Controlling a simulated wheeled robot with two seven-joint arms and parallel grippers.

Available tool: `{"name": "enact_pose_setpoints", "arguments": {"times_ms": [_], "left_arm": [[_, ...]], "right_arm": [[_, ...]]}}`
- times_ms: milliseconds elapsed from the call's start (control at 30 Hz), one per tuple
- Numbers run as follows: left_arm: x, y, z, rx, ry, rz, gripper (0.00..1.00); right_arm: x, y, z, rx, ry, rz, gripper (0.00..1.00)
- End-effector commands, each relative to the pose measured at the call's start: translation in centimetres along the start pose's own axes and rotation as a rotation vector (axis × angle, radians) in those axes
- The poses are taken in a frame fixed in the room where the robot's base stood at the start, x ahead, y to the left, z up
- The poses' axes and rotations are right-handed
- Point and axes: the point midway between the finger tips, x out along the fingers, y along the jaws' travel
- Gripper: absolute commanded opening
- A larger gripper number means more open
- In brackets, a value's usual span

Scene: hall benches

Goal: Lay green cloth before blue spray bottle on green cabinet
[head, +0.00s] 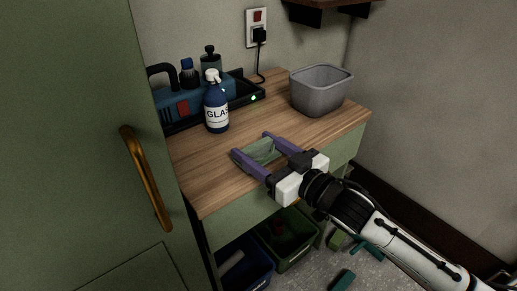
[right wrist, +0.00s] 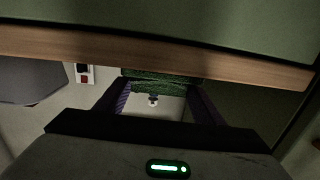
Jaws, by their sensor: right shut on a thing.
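The green cloth (head: 262,151) is between the purple fingers of my right gripper (head: 252,144), which is shut on it at the front edge of the cabinet top. I cannot tell whether the cloth touches the wood. In the right wrist view the cloth (right wrist: 162,80) spans between the fingers (right wrist: 160,92). The blue spray bottle (head: 216,112), with a white label and white head, stands upright behind the cloth, a little to the left. The green cabinet (head: 205,178) has a wooden top and green front. My left gripper is out of view.
A grey bin (head: 320,92) stands at the back right of the top. A blue toolbox (head: 182,104) and small bottles stand in a dark tray at the back left. A green door (head: 85,130) with a brass handle is close on the left. Crates (head: 290,242) are below. Bare wood surrounds the cloth.

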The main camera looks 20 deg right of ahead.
Motion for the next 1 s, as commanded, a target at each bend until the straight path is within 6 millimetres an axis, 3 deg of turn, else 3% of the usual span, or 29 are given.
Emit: {"name": "enact_pose_setpoints", "arguments": {"times_ms": [200, 233, 333, 700, 1000], "left_arm": [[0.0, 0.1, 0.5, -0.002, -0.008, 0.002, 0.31], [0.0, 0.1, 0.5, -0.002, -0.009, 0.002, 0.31], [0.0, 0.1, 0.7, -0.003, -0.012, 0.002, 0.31], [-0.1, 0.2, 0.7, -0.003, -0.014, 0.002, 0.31], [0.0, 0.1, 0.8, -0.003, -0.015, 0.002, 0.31]], "right_arm": [[0.0, 0.0, 0.4, 0.000, 0.000, 0.000, 0.41], [0.0, 0.0, 0.3, 0.000, 0.000, 0.000, 0.65], [0.0, 0.0, 0.3, 0.000, 0.000, 0.000, 0.81], [-0.1, 0.0, -0.2, -0.001, 0.000, 0.000, 0.81], [-4.7, 0.0, 0.2, 0.001, -0.004, 0.000, 0.81]]}}
